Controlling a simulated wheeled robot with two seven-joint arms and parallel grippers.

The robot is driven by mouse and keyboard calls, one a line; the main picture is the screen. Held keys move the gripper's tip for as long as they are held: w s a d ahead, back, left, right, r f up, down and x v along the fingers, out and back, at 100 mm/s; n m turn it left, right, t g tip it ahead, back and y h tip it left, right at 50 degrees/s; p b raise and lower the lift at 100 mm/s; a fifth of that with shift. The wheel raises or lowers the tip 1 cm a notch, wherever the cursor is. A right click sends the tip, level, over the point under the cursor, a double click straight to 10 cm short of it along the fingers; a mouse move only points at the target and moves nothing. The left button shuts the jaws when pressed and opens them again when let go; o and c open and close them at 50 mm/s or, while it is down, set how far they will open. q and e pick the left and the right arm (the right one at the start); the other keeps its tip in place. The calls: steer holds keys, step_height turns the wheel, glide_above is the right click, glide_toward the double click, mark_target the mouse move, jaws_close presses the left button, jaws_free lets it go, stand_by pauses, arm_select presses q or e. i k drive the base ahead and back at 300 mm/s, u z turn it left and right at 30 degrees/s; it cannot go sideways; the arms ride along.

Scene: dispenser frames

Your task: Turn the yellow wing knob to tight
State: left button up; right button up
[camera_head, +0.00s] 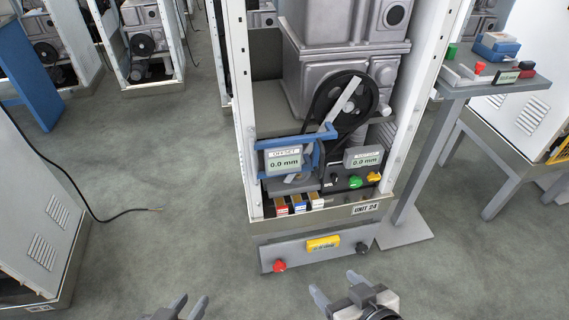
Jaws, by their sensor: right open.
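A small yellow-orange knob (374,177), probably the wing knob, sits at the right of a dark panel low inside the open cabinet. Its wing shape and any tight marking are too small to make out. A green knob (355,182) is just left of it. My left gripper (194,299) is at the bottom edge, open and empty, well in front and left of the cabinet. My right gripper (336,285) is open and empty in front of the cabinet's foot, below and apart from the knob.
A blue bracket (316,138) frames an offset display (284,161) reading 0.0 mm; another display (363,158) reads the same. Below, a front bar (300,256) carries a red knob (279,266), yellow block (323,243) and black knob (361,248). A side stand (403,228) is right.

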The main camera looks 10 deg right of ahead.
mark_target(372, 177)
steer(key=k, duration=1.3)
steer(key=z, duration=0.15)
steer(key=i, duration=0.7)
steer(key=z, duration=0.55)
steer(key=i, duration=0.9)
steer(key=u, duration=0.35)
